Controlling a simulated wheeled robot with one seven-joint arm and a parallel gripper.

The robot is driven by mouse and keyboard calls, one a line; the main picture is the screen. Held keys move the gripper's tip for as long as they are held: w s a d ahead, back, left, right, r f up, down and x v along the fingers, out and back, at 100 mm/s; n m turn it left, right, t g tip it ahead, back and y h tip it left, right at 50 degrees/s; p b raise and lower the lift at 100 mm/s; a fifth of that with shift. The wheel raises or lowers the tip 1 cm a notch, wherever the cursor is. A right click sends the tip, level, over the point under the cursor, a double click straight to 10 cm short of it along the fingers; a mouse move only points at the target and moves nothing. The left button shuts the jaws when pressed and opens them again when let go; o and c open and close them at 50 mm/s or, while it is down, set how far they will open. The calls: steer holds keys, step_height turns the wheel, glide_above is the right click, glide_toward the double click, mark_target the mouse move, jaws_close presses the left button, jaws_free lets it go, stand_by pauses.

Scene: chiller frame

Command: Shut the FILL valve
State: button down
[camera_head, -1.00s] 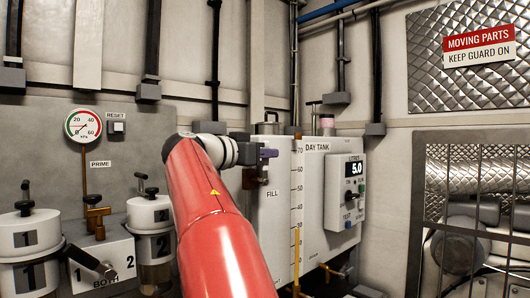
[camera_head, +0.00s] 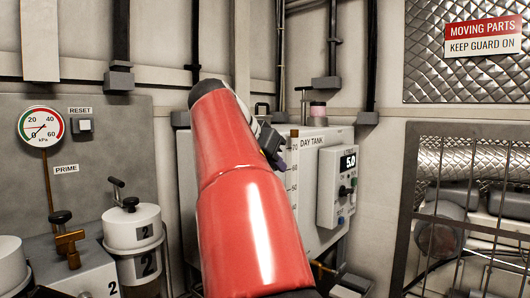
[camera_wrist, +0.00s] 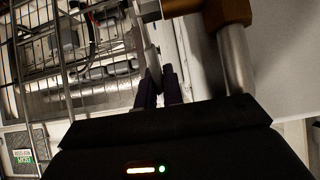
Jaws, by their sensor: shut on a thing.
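The DAY TANK (camera_head: 311,142) is a pale box in the head view, with a grey display panel (camera_head: 340,187) on its front. My red arm covers the FILL label and most of the valve there. My gripper (camera_head: 274,158) shows only partly beyond the arm, dark purple, at the tank's upper front. In the wrist view my gripper (camera_wrist: 160,86) has its dark fingers close together on a thin grey piece, which looks like the FILL valve's lever (camera_wrist: 151,57). The gripped end is hidden between the fingers. A brass fitting (camera_wrist: 228,12) on a metal pipe (camera_wrist: 237,62) is just to the right.
A barred guard (camera_head: 470,215) over pipes stands at the right. At the left are a pressure gauge (camera_head: 40,127), a brass PRIME fitting (camera_head: 67,243) and a white canister marked 2 (camera_head: 132,228). Bare wall lies between the tank and the guard.

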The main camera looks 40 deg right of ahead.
steer(key=shift+d+f, duration=0.1)
stand_by(0.3)
steer(key=c, duration=1.5)
jaws_free()
steer(key=p+v, duration=0.1)
steer(key=v, duration=0.6)
steer(key=shift+a+r, duration=0.2)
steer(key=shift+r, duration=0.2)
